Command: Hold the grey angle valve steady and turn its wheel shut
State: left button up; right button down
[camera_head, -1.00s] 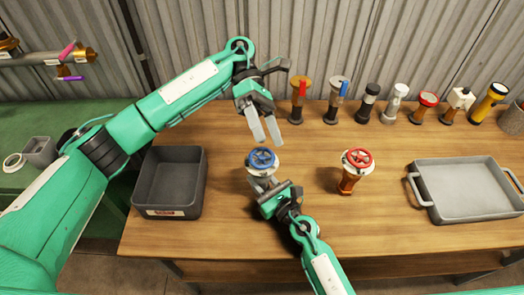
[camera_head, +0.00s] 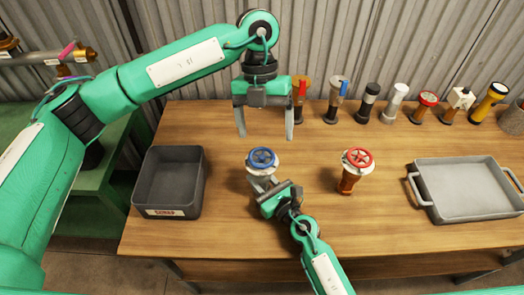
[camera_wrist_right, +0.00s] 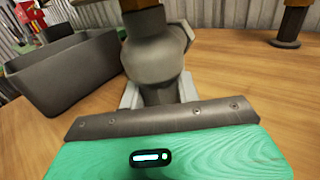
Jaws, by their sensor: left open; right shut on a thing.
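The grey angle valve with a blue wheel (camera_head: 262,160) stands upright on the wooden table, left of centre. My right gripper (camera_head: 264,187) is shut on the valve's grey body from the near side. In the right wrist view the grey body (camera_wrist_right: 155,62) sits between the fingers; its wheel is out of that view. My left gripper (camera_head: 265,132) is open and empty, pointing down. Its fingers are spread wide, above and a little behind the blue wheel in the picture, apart from it.
A brass valve with a red wheel (camera_head: 356,165) stands to the right. A dark grey bin (camera_head: 204,180) is at left, a grey tray (camera_head: 413,185) at right. Several valves and flashlights line the back, including a yellow flashlight (camera_head: 490,98).

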aim_at(262, 156)
pick_arm(q)
jog(key=f+n+t, duration=0.1)
jog(key=f+n, duration=0.1)
jog(key=f, duration=0.1)
jog(key=f+n+t, duration=0.1)
jog(key=f+n, duration=0.2)
jog(key=w+f+n+t, duration=0.1)
jog(key=f+n, duration=0.2)
jog(key=f, duration=0.1)
jog(key=shift+a+f+t+y, duration=0.1)
jog(key=shift+a+t+y, duration=0.2)
jog(key=shift+t+y, duration=0.1)
dwell(0.3)
jog(key=c, duration=1)
